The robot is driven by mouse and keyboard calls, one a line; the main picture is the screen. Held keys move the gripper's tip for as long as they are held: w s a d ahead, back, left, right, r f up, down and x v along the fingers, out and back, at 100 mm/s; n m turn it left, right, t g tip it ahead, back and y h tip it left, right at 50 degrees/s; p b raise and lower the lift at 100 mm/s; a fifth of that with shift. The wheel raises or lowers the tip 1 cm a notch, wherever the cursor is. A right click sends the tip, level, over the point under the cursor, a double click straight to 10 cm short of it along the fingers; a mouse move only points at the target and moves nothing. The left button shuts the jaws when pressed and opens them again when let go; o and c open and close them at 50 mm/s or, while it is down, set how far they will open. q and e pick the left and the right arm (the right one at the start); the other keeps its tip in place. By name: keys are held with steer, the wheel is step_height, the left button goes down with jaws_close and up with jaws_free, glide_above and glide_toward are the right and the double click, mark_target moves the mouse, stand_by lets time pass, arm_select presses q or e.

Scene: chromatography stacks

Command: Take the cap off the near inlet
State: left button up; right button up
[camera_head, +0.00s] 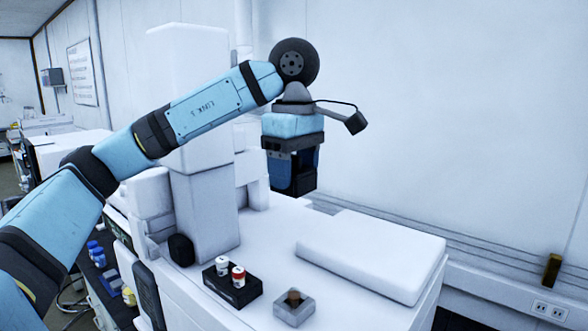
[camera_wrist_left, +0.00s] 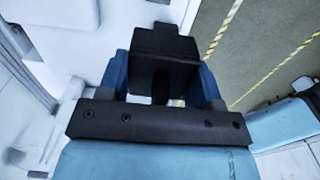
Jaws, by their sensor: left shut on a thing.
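My left gripper (camera_head: 293,188) points down over the rear of the white instrument's top (camera_head: 265,240). Its blue fingers also show in the left wrist view (camera_wrist_left: 160,75). They are shut on a dark block-like piece (camera_wrist_left: 162,42), which I cannot clearly identify as the cap. A small grey block with a brown round top (camera_head: 293,297) sits near the instrument's front edge. My right gripper is not in view.
A black holder (camera_head: 236,289) carries a white-topped vial (camera_head: 222,266) and a red-and-white vial (camera_head: 238,275). A white raised panel (camera_head: 372,252) lies at right. A tall white tower (camera_head: 203,205) stands left of my gripper. A wall is behind.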

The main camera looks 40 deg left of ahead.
arm_select(q)
steer(key=shift+r+p, duration=0.6)
steer(key=shift+r, duration=0.7)
steer(key=shift+f, duration=0.2)
